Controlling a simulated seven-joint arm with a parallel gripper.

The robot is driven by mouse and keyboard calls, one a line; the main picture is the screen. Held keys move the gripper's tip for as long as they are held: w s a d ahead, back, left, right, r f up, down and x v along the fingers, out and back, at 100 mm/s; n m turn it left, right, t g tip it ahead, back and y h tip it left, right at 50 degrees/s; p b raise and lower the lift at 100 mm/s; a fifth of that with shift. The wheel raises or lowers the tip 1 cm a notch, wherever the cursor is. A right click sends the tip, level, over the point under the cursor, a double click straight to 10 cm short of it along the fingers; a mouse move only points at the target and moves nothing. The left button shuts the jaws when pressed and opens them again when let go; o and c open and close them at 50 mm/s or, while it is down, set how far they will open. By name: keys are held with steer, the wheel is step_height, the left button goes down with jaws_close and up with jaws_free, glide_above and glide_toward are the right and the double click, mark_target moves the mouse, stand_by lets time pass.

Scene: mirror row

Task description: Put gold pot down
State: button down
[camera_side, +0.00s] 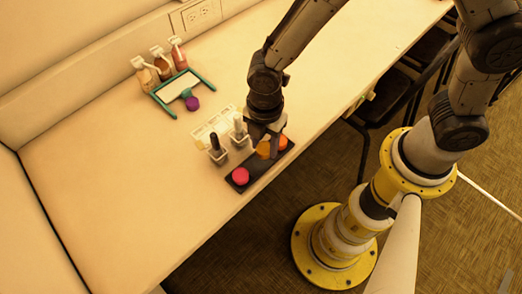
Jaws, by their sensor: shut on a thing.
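A gold-orange pot (264,150) is between the fingers of my gripper (264,140), which is shut on it. The pot is at or just above a dark tray (256,172) near the table's front edge; I cannot tell whether it touches the tray. A pink-red pot (240,176) sits at the tray's left end. An orange-red pot (281,143) is at the right end, partly hidden by my gripper.
Behind the tray are a black-handled brush in a holder (216,151) and a white-handled one (239,133). A teal-framed mirror (180,88) with a purple pot (192,103) stands farther back, near several bottles (161,62). The table's left side is clear.

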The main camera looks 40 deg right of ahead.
mark_target(261, 147)
steer(key=shift+w+a+f, duration=0.2)
steer(key=shift+w+f, duration=0.05)
steer(key=shift+f, duration=1.75)
steer(key=shift+f, duration=0.1)
steer(key=shift+c, duration=1.9)
jaws_free()
step_height(261, 147, up, 12)
steer(key=shift+r, duration=0.15)
